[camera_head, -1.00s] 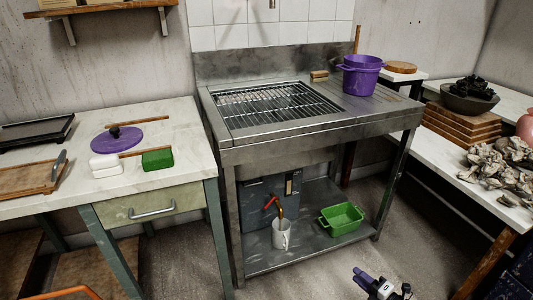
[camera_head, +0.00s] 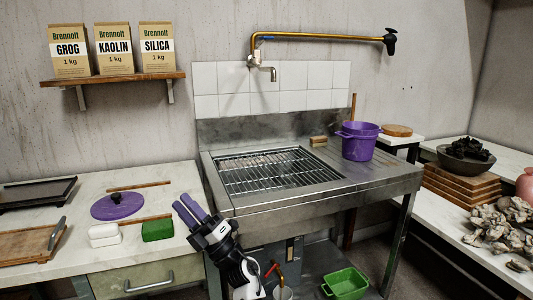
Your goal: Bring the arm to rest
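My gripper (camera_head: 184,201) shows in the head view in front of the sink unit's left front corner. Its two purple fingers point up and to the left, close to each other. I cannot tell whether they are shut or slightly apart. I see nothing held between them. The black and white wrist below hides part of the sink's front leg and lower shelf.
The steel sink (camera_head: 290,208) with its grate is just right of my gripper. The left table (camera_head: 75,244) holds a purple lid (camera_head: 117,207), a white block (camera_head: 104,236) and a green block (camera_head: 157,230). A purple pot (camera_head: 358,143) stands on the drainboard.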

